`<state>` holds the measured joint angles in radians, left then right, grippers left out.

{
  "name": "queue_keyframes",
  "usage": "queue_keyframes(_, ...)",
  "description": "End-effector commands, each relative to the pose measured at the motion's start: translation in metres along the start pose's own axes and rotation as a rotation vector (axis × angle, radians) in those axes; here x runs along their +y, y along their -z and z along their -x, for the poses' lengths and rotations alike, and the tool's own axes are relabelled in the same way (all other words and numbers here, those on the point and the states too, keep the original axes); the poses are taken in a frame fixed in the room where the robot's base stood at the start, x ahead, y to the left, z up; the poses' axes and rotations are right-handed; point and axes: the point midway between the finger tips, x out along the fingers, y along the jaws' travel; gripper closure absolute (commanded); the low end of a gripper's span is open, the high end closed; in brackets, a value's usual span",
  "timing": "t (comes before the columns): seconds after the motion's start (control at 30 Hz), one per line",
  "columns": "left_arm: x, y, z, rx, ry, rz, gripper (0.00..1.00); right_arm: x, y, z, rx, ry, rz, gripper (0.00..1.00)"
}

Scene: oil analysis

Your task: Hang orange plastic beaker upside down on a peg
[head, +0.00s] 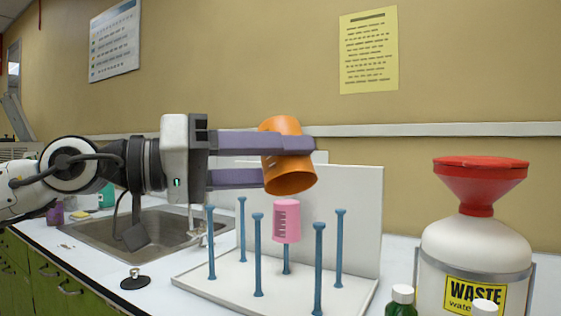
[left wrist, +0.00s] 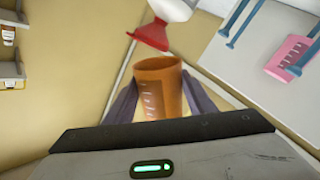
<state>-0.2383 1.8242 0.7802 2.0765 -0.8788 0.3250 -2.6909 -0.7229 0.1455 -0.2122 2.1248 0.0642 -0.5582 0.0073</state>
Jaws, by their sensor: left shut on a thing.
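The orange beaker (head: 290,181) is held in the air by my left gripper (head: 290,160), whose purple fingers close on its sides. Its open mouth faces down and it is slightly tilted. In the left wrist view the orange beaker (left wrist: 158,85) sits between the two fingers (left wrist: 160,100). The beaker is above the white peg rack (head: 225,292), which has several blue pegs (head: 319,268). A pink beaker (head: 286,221) hangs upside down on one peg, just below the orange beaker in the head view. My right gripper is not in view.
A sink (head: 140,232) with a faucet lies left of the rack. The rack's back panel (head: 362,200) rises behind the pegs.

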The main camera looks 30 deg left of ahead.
Motion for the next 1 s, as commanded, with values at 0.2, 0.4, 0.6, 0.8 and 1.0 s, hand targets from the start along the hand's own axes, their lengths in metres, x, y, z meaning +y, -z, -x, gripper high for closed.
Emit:
queue_keyframes(0.2,-0.002,-0.002,0.0,0.001,0.0,0.34,0.72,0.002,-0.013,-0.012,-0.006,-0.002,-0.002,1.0)
queue_keyframes(0.4,-0.002,-0.003,0.0,0.0,0.0,0.482,0.72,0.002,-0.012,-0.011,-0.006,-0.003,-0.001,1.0)
queue_keyframes(0.6,-0.001,-0.002,0.0,0.0,0.0,0.795,0.72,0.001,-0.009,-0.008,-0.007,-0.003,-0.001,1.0)
queue_keyframes(0.8,-0.002,-0.003,0.0,0.0,0.0,0.97,0.72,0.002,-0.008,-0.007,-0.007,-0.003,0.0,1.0)
queue_keyframes(1.0,0.0,-0.001,0.0,0.001,0.0,1.253,0.72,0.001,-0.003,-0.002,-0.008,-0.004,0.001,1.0)
